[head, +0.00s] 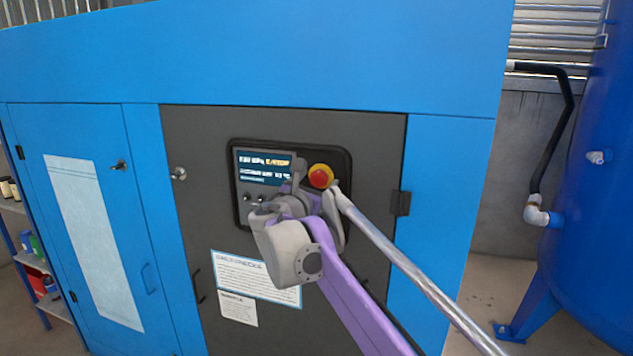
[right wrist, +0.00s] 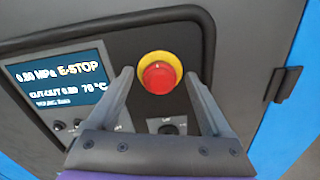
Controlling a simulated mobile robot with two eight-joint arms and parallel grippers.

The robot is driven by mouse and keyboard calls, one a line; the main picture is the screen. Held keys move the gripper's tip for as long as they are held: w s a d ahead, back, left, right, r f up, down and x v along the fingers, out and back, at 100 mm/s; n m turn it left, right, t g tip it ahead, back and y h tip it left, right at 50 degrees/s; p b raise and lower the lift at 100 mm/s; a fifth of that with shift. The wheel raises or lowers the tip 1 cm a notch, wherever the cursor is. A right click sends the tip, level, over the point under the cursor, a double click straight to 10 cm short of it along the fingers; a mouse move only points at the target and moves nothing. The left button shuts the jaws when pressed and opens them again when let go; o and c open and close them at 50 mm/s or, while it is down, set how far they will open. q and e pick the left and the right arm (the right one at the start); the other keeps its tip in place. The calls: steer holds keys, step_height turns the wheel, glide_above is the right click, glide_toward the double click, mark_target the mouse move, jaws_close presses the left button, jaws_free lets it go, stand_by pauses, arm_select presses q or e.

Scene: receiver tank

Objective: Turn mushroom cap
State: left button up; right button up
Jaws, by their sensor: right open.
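The mushroom cap (head: 320,176) is a red button on a yellow collar, set in the dark control panel on the cabinet door. In the right wrist view the cap (right wrist: 159,78) faces the camera, between and beyond the two fingers. My right gripper (head: 316,190) is in front of the panel, just below the cap in the head view. In the right wrist view its fingers (right wrist: 159,76) are spread wide, with nothing between them held. Finger contact with the panel or cap cannot be told. My left gripper is not in view.
The panel's screen (right wrist: 65,82) reads E-STOP, with small knobs (right wrist: 68,127) below. Another knob (right wrist: 168,129) is under the cap. Door hinge (head: 401,203) and latch (head: 178,173) stick out slightly. A blue tank (head: 600,190) stands at right; shelves (head: 22,240) at left.

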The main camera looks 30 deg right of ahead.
steer(key=shift+c, duration=0.3)
jaws_close()
